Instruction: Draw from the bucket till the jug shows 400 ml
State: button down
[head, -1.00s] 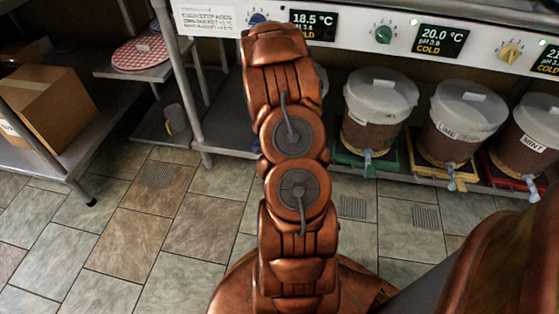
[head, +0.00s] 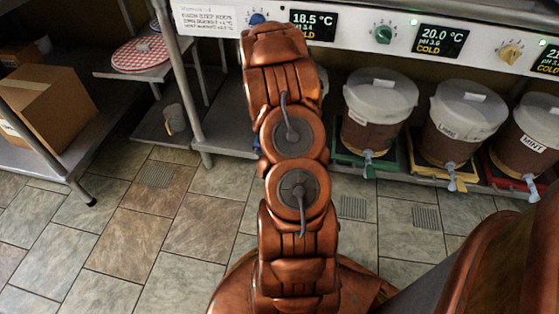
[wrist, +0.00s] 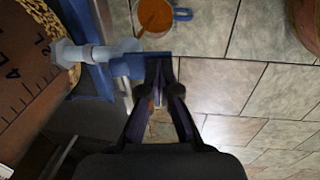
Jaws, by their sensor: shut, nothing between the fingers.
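The bucket (wrist: 25,85) with dark contents and a litre scale fills the left of the wrist view. Its pale tap (wrist: 88,53) points right and ends at a blue piece (wrist: 130,66). My gripper (wrist: 158,62) is shut and empty, its fingertips at that blue piece; I cannot tell whether they touch it. The jug (wrist: 155,16), with a blue handle (wrist: 183,14) and orange-brown liquid inside, is at the top, just past the fingertips. Its scale is not readable, and what it stands on is unclear. In the head view my arm hides the gripper and jug.
Lidded buckets stand on a green tray (head: 345,166), a yellow tray (head: 425,172) and a red tray (head: 500,180) under a panel (head: 350,25) with knobs and displays. A grey mug (head: 174,118) sits on a low shelf. A cardboard box (head: 55,105) is at left. The tiled floor (head: 140,250) is clear.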

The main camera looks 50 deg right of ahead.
jog(key=shift+r, duration=0.1)
jog(key=shift+r+p, duration=0.35)
jog(key=shift+r, duration=0.4)
notch_tip(320, 180, up, 10)
jog(key=d+p, duration=0.1)
jog(key=p, duration=0.2)
jog(key=shift+w+d+p, duration=0.2)
jog(key=shift+w+p, duration=0.15)
jog(key=shift+p, duration=0.05)
jog(key=shift+a, duration=0.1)
